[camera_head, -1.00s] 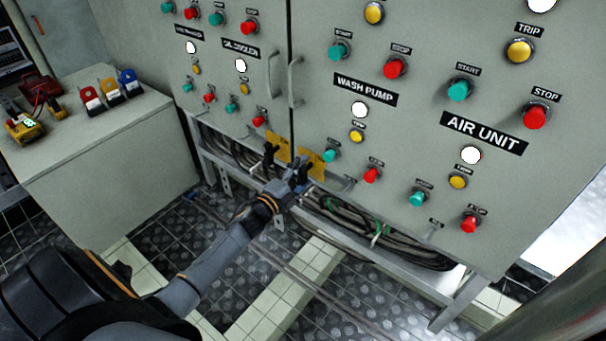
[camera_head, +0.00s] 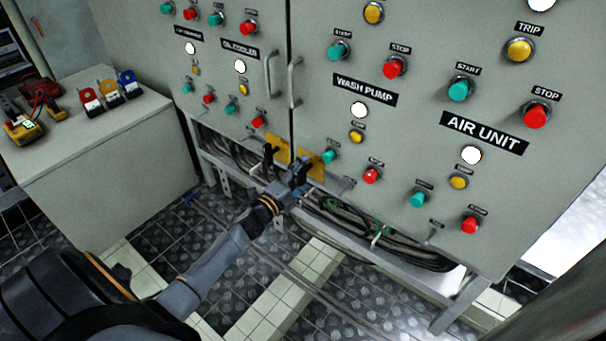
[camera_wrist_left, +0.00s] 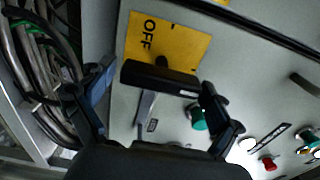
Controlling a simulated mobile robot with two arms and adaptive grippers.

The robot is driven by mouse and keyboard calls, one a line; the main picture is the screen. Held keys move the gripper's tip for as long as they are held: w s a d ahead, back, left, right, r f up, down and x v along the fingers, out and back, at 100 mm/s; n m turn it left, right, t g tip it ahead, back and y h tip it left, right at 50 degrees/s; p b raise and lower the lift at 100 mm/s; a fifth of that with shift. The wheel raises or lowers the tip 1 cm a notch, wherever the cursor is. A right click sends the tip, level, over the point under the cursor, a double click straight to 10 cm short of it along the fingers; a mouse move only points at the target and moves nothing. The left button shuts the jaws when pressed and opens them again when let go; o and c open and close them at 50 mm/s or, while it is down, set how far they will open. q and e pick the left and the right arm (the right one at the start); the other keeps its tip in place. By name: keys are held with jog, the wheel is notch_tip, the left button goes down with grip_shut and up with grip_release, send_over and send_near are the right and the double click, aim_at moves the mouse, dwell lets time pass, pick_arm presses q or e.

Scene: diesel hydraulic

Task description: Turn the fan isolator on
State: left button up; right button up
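Two yellow isolator plates with black handles sit low on the grey cabinet, one either side of the door gap. My left gripper (camera_head: 298,174) is at the right yellow plate (camera_head: 314,162). In the left wrist view this plate (camera_wrist_left: 188,42) reads OFF, and its black bar handle (camera_wrist_left: 160,79) lies crosswise between the spread fingers of my left gripper (camera_wrist_left: 153,100). The right finger looks close to the handle's end; I cannot tell whether it touches. The left yellow plate (camera_head: 279,147) has its own black handle (camera_head: 268,155). No fan label is readable. My right gripper is out of view.
Green start and red stop buttons (camera_head: 371,175) stick out of the cabinet right of the plate. Cables (camera_head: 385,238) run beneath on a metal frame. A low grey cabinet (camera_head: 95,150) with padlocks and a yellow meter stands left. Tread-plate floor is open in front.

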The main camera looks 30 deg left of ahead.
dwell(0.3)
pick_arm(q)
jog(key=s+a, duration=0.1)
jog(key=s, duration=1.1)
jog(key=s+p, duration=0.1)
jog(key=s, duration=0.7)
jog(key=shift+a+p, duration=0.3)
jog(key=shift+a, duration=0.05)
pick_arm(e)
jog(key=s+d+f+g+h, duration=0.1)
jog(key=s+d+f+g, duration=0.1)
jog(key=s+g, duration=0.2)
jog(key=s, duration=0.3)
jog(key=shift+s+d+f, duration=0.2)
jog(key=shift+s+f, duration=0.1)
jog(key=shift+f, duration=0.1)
